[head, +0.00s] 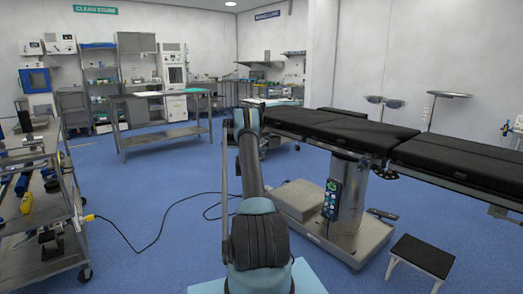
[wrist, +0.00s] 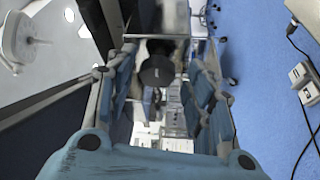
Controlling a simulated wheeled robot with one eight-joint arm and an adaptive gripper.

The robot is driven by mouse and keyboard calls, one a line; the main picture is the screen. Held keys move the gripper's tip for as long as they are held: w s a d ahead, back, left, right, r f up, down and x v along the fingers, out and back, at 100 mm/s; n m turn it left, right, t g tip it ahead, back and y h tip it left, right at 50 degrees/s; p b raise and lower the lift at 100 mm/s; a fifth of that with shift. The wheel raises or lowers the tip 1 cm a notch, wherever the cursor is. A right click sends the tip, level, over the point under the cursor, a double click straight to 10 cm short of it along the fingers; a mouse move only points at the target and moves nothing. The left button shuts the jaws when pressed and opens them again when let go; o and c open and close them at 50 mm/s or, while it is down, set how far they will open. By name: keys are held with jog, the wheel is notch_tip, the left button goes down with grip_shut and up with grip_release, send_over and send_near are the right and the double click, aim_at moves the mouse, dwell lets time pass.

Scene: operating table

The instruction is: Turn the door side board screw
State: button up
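The operating table (head: 345,130) has black padded sections and stands right of my arm in the head view. Its near left end is beside my raised arm. In the wrist view, a dark round knob-like part (wrist: 157,70) shows between the blue fingers of my gripper (wrist: 162,58). I cannot tell for certain that it is the side board screw. The fingers are spread, with gaps visible between the knob and both fingers. A dark table edge with a metal rail (wrist: 50,108) runs along the left. In the head view my gripper is hidden behind my arm.
A hand control (head: 331,198) hangs at the table's column. A black-topped step stool (head: 424,255) stands at lower right. A metal shelf cart (head: 40,200) with tools is at left. A steel bench (head: 160,135) stands behind.

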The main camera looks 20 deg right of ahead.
jog(key=shift+s+a, duration=0.1)
jog(key=v, duration=1.1)
jog(key=shift+s+a, duration=0.25)
jog(key=shift+a, duration=0.1)
jog(key=w+a+f+n+g+h, duration=0.3)
jog(key=a+f+n+g+h, duration=0.35)
jog(key=n, duration=0.95)
jog(key=a+r+x, duration=0.1)
jog(key=r+x, duration=0.1)
jog(key=x, duration=1.5)
jog(key=shift+w+d+t, duration=0.35)
jog(key=shift+w+t, duration=0.1)
jog(key=shift+h, duration=0.25)
jog(key=shift+a, duration=0.1)
jog(key=c, duration=1.1)
